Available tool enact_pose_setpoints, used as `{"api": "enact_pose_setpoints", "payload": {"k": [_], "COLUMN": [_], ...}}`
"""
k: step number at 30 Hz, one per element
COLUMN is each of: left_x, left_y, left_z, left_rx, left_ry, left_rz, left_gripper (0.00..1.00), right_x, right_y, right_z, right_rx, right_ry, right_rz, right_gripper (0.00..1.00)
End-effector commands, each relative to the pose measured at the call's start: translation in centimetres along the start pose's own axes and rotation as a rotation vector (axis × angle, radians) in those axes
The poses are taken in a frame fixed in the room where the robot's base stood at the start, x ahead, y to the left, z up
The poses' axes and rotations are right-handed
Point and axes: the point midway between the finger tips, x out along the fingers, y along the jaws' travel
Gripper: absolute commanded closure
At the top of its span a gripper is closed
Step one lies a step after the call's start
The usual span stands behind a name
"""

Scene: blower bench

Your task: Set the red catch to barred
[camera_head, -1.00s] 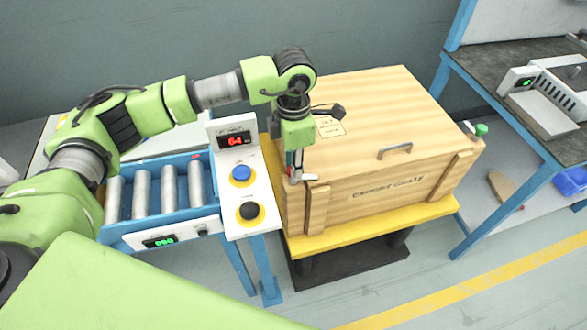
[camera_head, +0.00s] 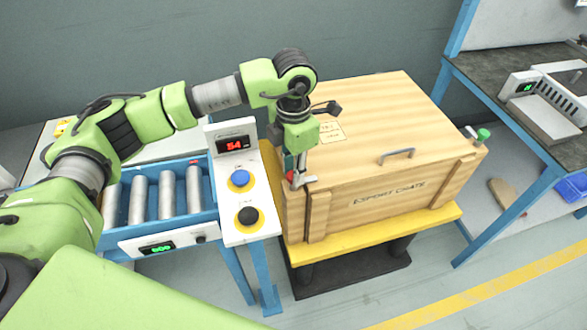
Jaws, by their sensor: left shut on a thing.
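The wooden export crate (camera_head: 385,185) stands lid down on a yellow-topped stand. My left gripper (camera_head: 295,178) points down at the crate's near left top corner and is shut on the red catch (camera_head: 290,176). Only a small red part of the catch shows between the fingers, and a light metal piece (camera_head: 310,180) sticks out to the right beside them. The fingers hide most of the catch, so its exact setting is hard to tell. A second catch with a green knob (camera_head: 483,135) sits at the crate's right corner. My right gripper is not in view.
Left of the crate stands a control panel (camera_head: 238,205) with a blue button (camera_head: 239,179), a black button (camera_head: 247,216) and a red display (camera_head: 234,144). A roller conveyor (camera_head: 155,200) is further left.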

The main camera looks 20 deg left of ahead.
Motion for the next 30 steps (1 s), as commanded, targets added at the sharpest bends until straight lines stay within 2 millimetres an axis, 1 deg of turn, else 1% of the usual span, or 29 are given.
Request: {"api": "enact_pose_setpoints", "payload": {"k": [1,2,3,12,16,20,27,30], "left_x": [-0.1,-0.1,-0.1,-0.1,-0.9,-3.0,-8.2,-9.9], "left_y": [0.1,0.1,0.1,0.0,0.1,0.1,0.1,0.1], "left_z": [0.1,0.1,0.1,0.0,0.1,0.1,0.1,0.1], "left_rx": [-0.003,-0.003,-0.002,-0.001,0.0,0.001,0.0,-0.001], "left_ry": [-0.003,-0.003,-0.003,-0.002,-0.004,-0.006,-0.006,-0.005], "left_rz": [0.001,0.001,0.001,0.0,0.001,0.003,0.003,0.002], "left_gripper": [0.73,0.65,0.61,0.61,0.61,0.61,0.61,0.61], "right_x": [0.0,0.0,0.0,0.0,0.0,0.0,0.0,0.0], "right_y": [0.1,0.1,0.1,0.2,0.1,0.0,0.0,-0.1], "right_z": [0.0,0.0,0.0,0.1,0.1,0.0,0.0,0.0], "right_rx": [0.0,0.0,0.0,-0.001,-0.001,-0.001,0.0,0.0], "right_ry": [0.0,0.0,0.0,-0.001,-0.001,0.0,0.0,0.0], "right_rz": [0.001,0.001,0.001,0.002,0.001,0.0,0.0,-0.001], "right_gripper": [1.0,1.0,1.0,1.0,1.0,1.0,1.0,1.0]}}
